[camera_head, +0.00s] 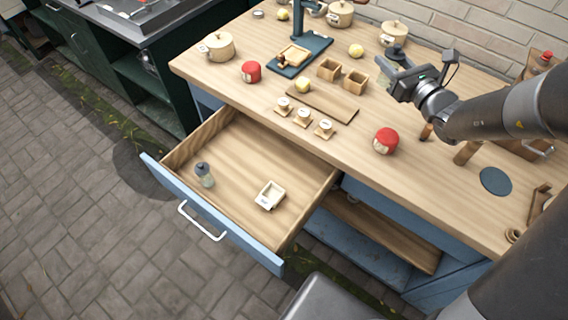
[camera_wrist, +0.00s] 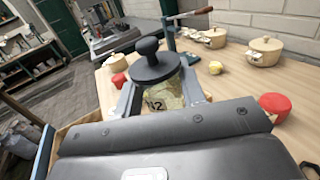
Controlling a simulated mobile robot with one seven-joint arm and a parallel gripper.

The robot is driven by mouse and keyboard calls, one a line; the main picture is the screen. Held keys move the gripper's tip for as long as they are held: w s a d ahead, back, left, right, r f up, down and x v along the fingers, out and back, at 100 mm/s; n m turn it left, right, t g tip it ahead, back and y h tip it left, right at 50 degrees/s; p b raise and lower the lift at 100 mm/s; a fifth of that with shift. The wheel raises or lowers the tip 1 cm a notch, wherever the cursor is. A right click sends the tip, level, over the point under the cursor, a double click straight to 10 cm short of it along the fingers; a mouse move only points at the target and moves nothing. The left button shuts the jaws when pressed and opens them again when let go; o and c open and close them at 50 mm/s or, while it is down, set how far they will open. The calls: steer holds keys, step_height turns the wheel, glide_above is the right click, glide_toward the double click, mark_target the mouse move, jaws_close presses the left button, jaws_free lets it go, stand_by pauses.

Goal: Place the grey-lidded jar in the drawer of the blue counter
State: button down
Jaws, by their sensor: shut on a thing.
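The grey-lidded jar (camera_wrist: 168,94) is clear glass with pale contents, a dark mark on its side and a dark grey knobbed lid. My gripper (camera_wrist: 155,98) is shut on its body, one finger on each side. In the head view my gripper (camera_head: 388,74) is above the back right of the worktop, and the jar's dark lid (camera_head: 397,52) shows just behind it. The blue counter (camera_head: 235,84) has its drawer (camera_head: 238,150) pulled open. A small dark-capped bottle (camera_head: 207,180) and a small white box (camera_head: 270,195) are inside, with bare wood around them.
The worktop holds a red-lidded jar (camera_head: 385,141), another red-lidded jar (camera_head: 251,72), three small cups (camera_head: 303,117), a wooden board (camera_head: 325,103), two wooden boxes (camera_head: 329,70) and several cream pots (camera_head: 218,46). A dark stand (camera_head: 300,56) rises at the back.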

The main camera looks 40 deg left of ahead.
steer(key=s+a+n+g+y, duration=0.1)
steer(key=s+a+n+g, duration=0.25)
steer(key=s+a, duration=1)
steer(key=s+a+n+g+y, duration=0.15)
steer(key=s+a+g, duration=0.35)
steer(key=s+a, duration=0.85)
steer(key=shift+n, duration=0.3)
steer(key=shift+w+a+f, duration=0.4)
steer(key=shift+a+f, duration=0.15)
steer(key=shift+f, duration=4.5)
steer(key=shift+w+a+f, duration=0.45)
steer(key=shift+a+f, duration=0.05)
steer(key=shift+f, duration=4.5)
steer(key=shift+w+a+f, duration=0.4)
steer(key=shift+a+f, duration=0.15)
steer(key=shift+f, duration=4.5)
steer(key=shift+f, duration=0.5)
steer(key=shift+f, duration=0.1)
steer(key=c, duration=0.9)
jaws_free()
